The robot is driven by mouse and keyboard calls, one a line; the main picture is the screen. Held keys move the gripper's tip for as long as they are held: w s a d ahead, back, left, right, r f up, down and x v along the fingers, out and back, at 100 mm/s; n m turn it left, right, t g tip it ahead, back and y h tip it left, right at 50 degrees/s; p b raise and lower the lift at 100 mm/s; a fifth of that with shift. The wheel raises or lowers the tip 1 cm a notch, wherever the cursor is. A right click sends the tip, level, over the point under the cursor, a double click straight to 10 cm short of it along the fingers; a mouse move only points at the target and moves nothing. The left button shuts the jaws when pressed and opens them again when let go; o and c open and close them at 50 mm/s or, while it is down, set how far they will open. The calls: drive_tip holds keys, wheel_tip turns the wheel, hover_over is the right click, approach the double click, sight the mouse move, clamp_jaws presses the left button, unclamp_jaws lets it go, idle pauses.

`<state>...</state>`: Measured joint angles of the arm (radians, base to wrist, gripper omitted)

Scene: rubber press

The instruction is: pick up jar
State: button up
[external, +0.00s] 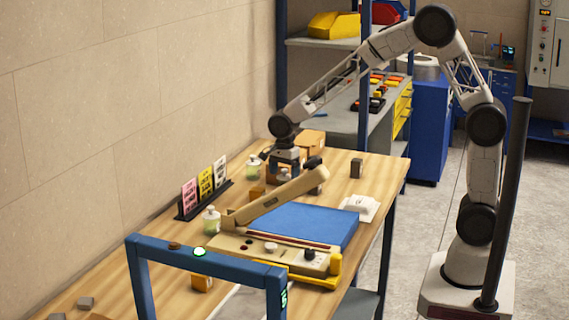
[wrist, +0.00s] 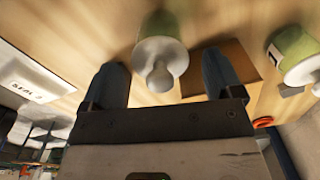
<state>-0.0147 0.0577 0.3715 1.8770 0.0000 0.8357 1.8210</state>
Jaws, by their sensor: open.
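In the wrist view, a green jar (wrist: 162,30) with a white knobbed lid stands between the fingertips of my gripper (wrist: 165,80), its lid towards the camera. The gripper is open, with a gap on both sides of the lid. A second green jar (wrist: 295,50) with a white lid is at the right edge, outside the fingers. In the external view my gripper (external: 284,167) is low over the far part of the table. One pale green jar (external: 253,167) stands just left of it and another jar (external: 211,220) stands nearer the camera.
A flat brown block (wrist: 222,68) lies beside the jar, partly behind the right finger. The press with its tan lever (external: 275,198) and blue pad (external: 310,224) stands in front of my gripper. A card rack (external: 205,200) is to the left. A small dark block (external: 356,168) is to the right.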

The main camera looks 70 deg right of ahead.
drive_tip(key=shift+f, duration=1.6)
drive_tip(key=shift+c, duration=0.3)
clamp_jaws()
